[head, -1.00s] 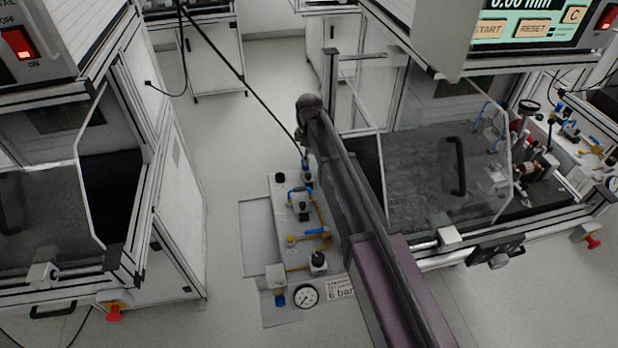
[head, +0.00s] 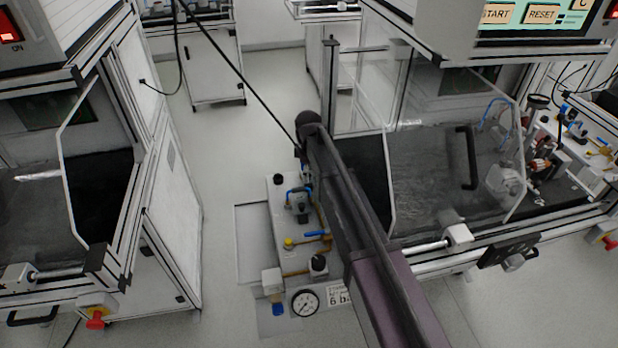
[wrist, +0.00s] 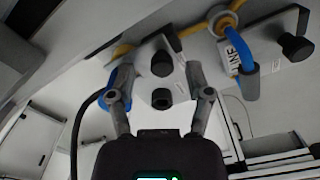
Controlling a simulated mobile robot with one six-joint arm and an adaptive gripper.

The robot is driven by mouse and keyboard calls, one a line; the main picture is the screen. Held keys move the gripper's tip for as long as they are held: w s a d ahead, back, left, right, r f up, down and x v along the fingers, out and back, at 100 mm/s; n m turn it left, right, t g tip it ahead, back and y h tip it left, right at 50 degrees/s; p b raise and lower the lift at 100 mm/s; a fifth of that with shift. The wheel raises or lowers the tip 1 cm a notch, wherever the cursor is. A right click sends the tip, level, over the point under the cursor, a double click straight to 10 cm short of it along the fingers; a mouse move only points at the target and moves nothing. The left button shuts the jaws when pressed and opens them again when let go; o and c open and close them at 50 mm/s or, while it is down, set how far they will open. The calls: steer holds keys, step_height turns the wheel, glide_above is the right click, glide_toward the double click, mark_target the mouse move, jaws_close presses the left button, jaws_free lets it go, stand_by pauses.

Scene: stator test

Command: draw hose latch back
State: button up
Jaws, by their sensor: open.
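My gripper (wrist: 158,84) is open in the wrist view, with its two fingers apart. Between and beyond the fingertips is a pale fitting block with two dark round parts (wrist: 162,64). A blue part (wrist: 118,76) shows behind the left finger, and a black hose (wrist: 80,128) curves down from there. I cannot make out the hose latch clearly, nor whether a finger touches anything. In the head view the black hose (head: 238,72) runs down to the upper end of the pneumatic panel (head: 258,212). My arm hides the gripper and part of the panel there.
The panel carries a blue-handled valve (head: 318,234), a black knob (head: 319,262) and a pressure gauge (head: 305,302).

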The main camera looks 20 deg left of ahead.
mark_target(310, 179)
steer(key=shift+f, duration=0.3)
jaws_close()
steer(key=shift+s+d, duration=0.45)
steer(key=shift+s, duration=0.3)
steer(key=shift+s+d, duration=0.45)
steer(key=shift+s, duration=0.3)
jaws_free()
steer(key=shift+r, duration=0.1)
